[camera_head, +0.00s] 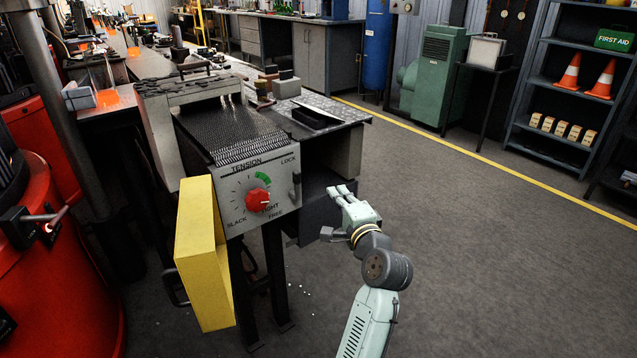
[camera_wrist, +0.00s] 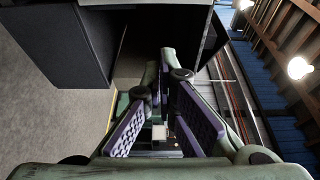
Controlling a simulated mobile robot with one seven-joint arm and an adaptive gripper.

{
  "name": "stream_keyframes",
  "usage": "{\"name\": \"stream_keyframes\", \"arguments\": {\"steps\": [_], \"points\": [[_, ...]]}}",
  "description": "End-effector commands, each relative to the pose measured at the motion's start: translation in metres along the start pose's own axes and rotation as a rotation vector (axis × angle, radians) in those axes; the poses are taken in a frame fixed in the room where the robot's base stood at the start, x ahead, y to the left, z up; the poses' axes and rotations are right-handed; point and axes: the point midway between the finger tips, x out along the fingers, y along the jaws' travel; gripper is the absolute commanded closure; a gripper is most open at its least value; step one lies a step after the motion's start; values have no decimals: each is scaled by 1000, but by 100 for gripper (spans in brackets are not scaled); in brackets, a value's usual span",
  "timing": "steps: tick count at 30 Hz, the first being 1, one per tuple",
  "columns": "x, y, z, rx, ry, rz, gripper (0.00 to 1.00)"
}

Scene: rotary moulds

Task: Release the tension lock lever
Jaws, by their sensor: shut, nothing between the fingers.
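The tension lock lever (camera_head: 296,186) is a small dark handle on the right edge of the grey tension panel (camera_head: 235,216). It stands roughly upright between the printed words LOCK, above, and FREE, below. Its exact setting is too small to tell. My gripper (camera_head: 338,190) is right of the panel, apart from the lever, with its fingers pointing up and towards the back. I cannot identify the lever in the wrist view.
A red knob (camera_head: 258,200) with a dial sits left of the lever. A yellow plate (camera_head: 201,252) sticks out at the panel's left. A dark box-like part (camera_head: 318,205) is just behind my gripper. Open floor (camera_head: 470,240) lies to the right. A red machine (camera_head: 60,270) stands far left.

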Motion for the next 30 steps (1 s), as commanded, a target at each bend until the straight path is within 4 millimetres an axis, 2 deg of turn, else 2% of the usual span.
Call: {"name": "stream_keyframes", "arguments": {"steps": [5,17,22,30], "points": [[22,-2,1,1,-3,0,100],[100,-3,2,1,-3,0,100],[90,-2,26,-2,-4,1,100],[85,-1,39,-2,-2,-1,100]]}}
